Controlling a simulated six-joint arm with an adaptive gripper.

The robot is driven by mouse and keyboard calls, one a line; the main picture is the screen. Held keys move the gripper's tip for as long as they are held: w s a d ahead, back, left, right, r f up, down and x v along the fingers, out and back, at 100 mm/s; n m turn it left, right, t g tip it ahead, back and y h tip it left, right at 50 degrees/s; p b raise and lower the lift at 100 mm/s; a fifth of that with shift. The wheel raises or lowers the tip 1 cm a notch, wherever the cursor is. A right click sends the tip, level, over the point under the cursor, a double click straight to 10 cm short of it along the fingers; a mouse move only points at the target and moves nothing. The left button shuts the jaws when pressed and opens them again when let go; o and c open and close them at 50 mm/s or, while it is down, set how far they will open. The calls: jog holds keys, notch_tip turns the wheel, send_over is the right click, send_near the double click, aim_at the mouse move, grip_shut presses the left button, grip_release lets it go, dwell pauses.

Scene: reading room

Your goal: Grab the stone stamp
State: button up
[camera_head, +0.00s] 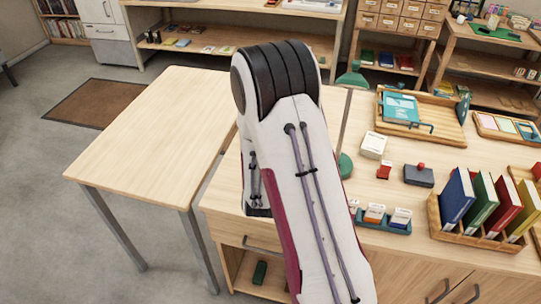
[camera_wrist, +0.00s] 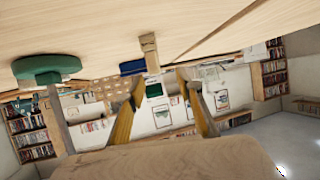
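In the wrist view, a small tan block-like piece with a narrow upright shape (camera_wrist: 149,50) stands on the pale wooden tabletop (camera_wrist: 90,30), which fills the top of the picture. It looks like the stone stamp, but it is too small to be sure. My gripper (camera_wrist: 160,78) is open, its two yellowish fingers apart with nothing between them. The tan piece lies beyond the fingertips, slightly left of the middle between them. In the head view my arm hides the gripper and the tan piece.
A dark blue item (camera_wrist: 132,67) is beside the tan piece. A round green base (camera_wrist: 47,68) stands left. In the head view, a red stamp (camera_head: 384,170), a dark pad (camera_head: 419,176) and a book rack (camera_head: 434,215) stand right of my arm. The left table (camera_head: 150,125) is bare.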

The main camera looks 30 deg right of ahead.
jog(key=shift+s+d+f+h, duration=0.15)
jog(key=shift+d+f+h, duration=0.15)
jog(key=shift+d+f, duration=0.25)
jog(key=shift+x, duration=1.25)
jog(key=shift+f, duration=0.1)
jog(key=shift+x, duration=2.6)
grip_shut()
